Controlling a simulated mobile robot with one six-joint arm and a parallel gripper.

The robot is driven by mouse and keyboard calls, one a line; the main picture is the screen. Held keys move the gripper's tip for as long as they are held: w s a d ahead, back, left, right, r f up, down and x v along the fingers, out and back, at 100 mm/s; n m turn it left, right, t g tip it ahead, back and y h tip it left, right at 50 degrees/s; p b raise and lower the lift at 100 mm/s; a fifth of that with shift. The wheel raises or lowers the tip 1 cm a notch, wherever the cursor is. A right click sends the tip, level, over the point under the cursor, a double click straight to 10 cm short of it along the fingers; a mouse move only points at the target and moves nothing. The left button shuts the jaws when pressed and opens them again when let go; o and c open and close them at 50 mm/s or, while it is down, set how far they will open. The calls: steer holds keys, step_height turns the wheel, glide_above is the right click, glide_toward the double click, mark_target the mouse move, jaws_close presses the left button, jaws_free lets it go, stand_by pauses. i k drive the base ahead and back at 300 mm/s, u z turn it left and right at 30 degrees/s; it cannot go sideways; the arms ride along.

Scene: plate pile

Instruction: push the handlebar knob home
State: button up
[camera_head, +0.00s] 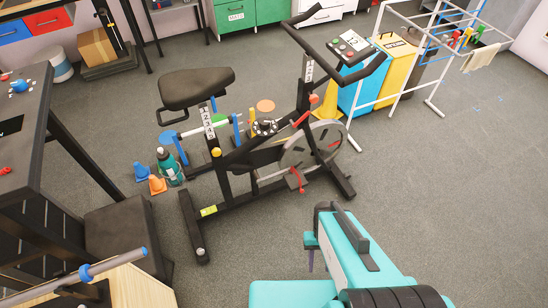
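A black exercise bike stands on the grey floor in the middle of the head view. Its handlebar (336,52) sits on a post with a numbered white scale (308,69). The handlebar knob (314,98) looks like the small orange-red knob at the post, below the scale; how deep it sits I cannot tell. A yellow knob (216,152) is on the seat post. My teal arm enters from the bottom. Its end, my gripper (318,222), is low in front of the bike and apart from the knob. Its fingers are not clear.
A black bench (118,232) and dark table (22,125) are at left. A bottle (169,168) and small cones (158,185) stand beside the bike. Blue and yellow bins (400,62) and a white rack (432,102) are behind it. Floor at right is clear.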

mark_target(313, 98)
steer(key=u, duration=0.45)
steer(key=k, duration=1.35)
steer(key=u, duration=0.8)
steer(key=i, duration=1.5)
steer(key=z, duration=0.3)
